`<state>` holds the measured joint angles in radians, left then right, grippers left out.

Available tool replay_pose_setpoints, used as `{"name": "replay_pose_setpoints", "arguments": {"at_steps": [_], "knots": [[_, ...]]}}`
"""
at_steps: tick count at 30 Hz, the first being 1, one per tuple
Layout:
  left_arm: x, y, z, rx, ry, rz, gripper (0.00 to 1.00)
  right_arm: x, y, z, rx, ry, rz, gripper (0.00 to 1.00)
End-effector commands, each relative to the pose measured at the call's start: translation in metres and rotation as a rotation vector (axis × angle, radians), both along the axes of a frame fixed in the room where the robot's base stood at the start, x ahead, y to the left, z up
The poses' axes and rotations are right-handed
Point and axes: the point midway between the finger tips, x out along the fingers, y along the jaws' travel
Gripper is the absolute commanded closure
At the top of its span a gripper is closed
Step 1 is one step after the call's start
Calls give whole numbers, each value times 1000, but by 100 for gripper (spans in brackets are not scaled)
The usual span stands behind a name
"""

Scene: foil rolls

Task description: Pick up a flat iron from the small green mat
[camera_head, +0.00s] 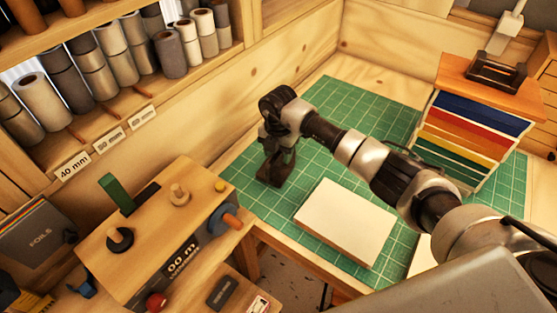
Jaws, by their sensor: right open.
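A green gridded mat (370,108) covers much of the table; no separate small green mat is clear. My right gripper (275,172) points down over the mat's left part, close to its surface. It is open. A dark shape at its tips blends with the fingers, and I cannot tell whether part of it is a flat iron. Another dark object with a bar-like top (497,72) sits on the wooden top of the drawer rack; I cannot tell what it is. My left gripper is out of view.
A pale flat block (345,222) lies on the mat below my right arm. A rack with coloured drawers (470,130) stands at the right. A wooden box with knobs (165,225) is at lower left, below a shelf of rolls (115,50).

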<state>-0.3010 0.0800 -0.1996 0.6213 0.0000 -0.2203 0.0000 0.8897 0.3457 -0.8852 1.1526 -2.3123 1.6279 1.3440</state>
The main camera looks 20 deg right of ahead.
Motion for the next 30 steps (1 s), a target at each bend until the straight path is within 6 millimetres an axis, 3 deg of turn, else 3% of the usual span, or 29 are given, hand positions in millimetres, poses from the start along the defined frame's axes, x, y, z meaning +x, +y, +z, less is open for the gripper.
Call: {"name": "replay_pose_setpoints", "arguments": {"at_steps": [3, 12, 30], "knots": [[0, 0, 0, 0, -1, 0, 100, 0, 0, 0, 0, 0, 0, 53], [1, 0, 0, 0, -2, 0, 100, 0, 0, 0, 0, 0, 0, 99], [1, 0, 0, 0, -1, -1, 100, 0, 0, 1, 0, 0, -1, 100]]}}
